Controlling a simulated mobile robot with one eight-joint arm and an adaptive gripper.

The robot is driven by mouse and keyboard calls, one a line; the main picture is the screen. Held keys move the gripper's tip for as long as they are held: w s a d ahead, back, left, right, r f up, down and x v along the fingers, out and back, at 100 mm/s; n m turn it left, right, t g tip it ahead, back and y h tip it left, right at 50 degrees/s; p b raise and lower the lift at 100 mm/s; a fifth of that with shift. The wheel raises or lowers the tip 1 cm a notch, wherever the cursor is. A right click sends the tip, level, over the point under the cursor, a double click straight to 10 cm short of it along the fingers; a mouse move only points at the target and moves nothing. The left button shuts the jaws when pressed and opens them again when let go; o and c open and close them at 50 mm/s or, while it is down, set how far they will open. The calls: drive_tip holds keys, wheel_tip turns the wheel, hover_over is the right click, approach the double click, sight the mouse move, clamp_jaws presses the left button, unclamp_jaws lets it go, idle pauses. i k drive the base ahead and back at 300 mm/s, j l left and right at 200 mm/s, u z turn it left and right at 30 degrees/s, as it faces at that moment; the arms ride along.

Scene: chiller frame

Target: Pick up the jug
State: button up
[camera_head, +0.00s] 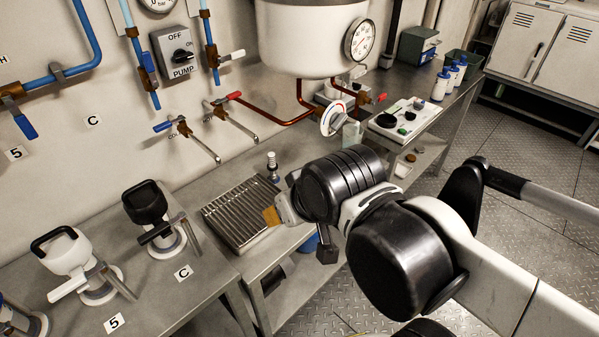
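My arm reaches in from the lower right, and its end is over the front edge of the bench beside the ribbed metal drain tray (235,222). My gripper (290,215) is mostly hidden behind my own wrist; a tan pad shows over the tray's right edge. I cannot see its fingers well enough to tell open from shut. No object clearly shows as a jug. A small translucent vessel (351,134) stands on the bench below the white tank's dial, apart from my gripper. A blue item (311,243), partly hidden by my wrist, shows below bench level.
A white tank (312,38) with a gauge and copper pipes hangs above the bench. A white device (404,118) and several bottles (443,82) stand farther right. Floor at right is open.

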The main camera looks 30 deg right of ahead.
sight(352, 143)
drive_tip(key=i+l, duration=0.1)
drive_tip(key=l, duration=0.4)
drive_tip(key=i+l, duration=0.1)
drive_tip(key=l, duration=0.4)
drive_tip(key=i+l, duration=0.1)
drive_tip(key=l, duration=0.4)
drive_tip(key=i+l, duration=0.1)
drive_tip(key=l, duration=0.4)
drive_tip(key=i+l, duration=0.1)
drive_tip(key=l, duration=0.35)
drive_tip(key=i+l, duration=0.1)
drive_tip(key=l, duration=0.4)
drive_tip(key=i+l, duration=0.1)
drive_tip(key=l, duration=0.4)
drive_tip(key=i+l, duration=0.15)
drive_tip(key=l, duration=0.35)
